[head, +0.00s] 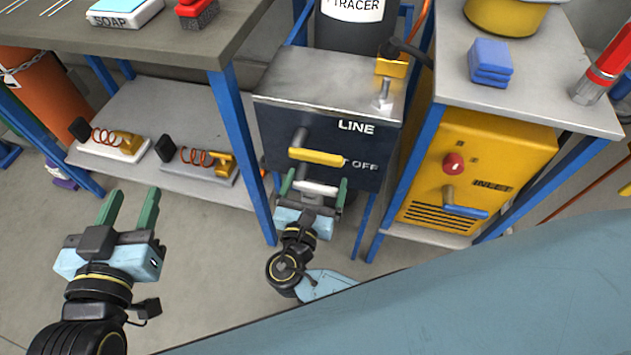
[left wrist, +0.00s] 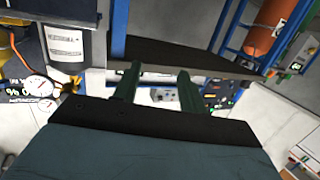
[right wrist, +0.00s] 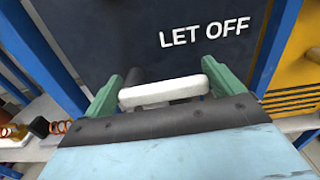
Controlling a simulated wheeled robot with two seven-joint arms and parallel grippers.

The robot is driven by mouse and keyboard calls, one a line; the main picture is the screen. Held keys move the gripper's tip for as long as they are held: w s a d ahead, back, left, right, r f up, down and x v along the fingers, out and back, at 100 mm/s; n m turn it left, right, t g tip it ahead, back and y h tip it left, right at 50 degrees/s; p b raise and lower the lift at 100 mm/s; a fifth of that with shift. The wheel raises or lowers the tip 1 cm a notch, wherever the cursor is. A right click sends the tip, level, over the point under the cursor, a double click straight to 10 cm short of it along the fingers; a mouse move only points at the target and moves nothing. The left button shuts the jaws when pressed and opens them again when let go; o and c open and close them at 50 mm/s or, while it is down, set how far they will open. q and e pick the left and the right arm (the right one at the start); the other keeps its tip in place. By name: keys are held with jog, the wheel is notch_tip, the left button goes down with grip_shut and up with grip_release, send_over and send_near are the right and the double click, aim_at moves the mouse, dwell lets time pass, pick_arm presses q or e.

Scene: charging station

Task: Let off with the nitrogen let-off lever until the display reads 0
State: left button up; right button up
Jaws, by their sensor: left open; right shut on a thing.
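The words LET OFF are partly hidden in the head view but plain in the right wrist view. My right gripper (head: 314,184) is shut on this white lever, with one green finger at each end of its crossbar (right wrist: 163,92). The crossbar looks slightly tilted there. My left gripper (head: 133,206) is open and empty, above the floor at left. A small box with green digits (left wrist: 297,66) shows in the left wrist view, too small to read.
A yellow lever (head: 316,156) marked LINE sits just above the white one. A yellow cabinet (head: 490,150) with a red knob and blue lever (head: 465,211) stands to the right. Blue table legs (head: 243,150) flank the panel.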

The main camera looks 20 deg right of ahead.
jog(key=shift+r+n+p, duration=0.35)
jog(key=shift+n+p, duration=0.25)
jog(key=shift+p, duration=0.55)
pick_arm(q)
jog(key=s+a+f+g+y+p, duration=0.2)
jog(key=s+a+f+g+y, duration=0.35)
jog(key=s+f+g, duration=0.75)
pick_arm(e)
jog(key=shift+a+r+n, duration=0.15)
jog(key=shift+n, duration=0.65)
jog(key=n+p, duration=0.2)
jog(key=p, duration=0.1)
jog(key=n+p, duration=0.1)
jog(key=shift+w+a+r, duration=0.25)
jog(key=shift+a+r, duration=0.05)
jog(key=shift+r, duration=0.1)
pick_arm(q)
jog(key=a+f, duration=0.5)
jog(key=f, duration=0.6)
jog(key=shift+f+n+h+p, duration=0.15)
jog(key=shift+n+h+p, duration=0.15)
jog(key=shift+h+p, duration=0.15)
pick_arm(e)
jog(key=shift+n, duration=0.4)
pick_arm(q)
jog(key=shift+w, duration=0.1)
pick_arm(e)
jog(key=o, duration=1.1)
jog(key=shift+c, duration=0.2)
jog(key=shift+a, duration=0.15)
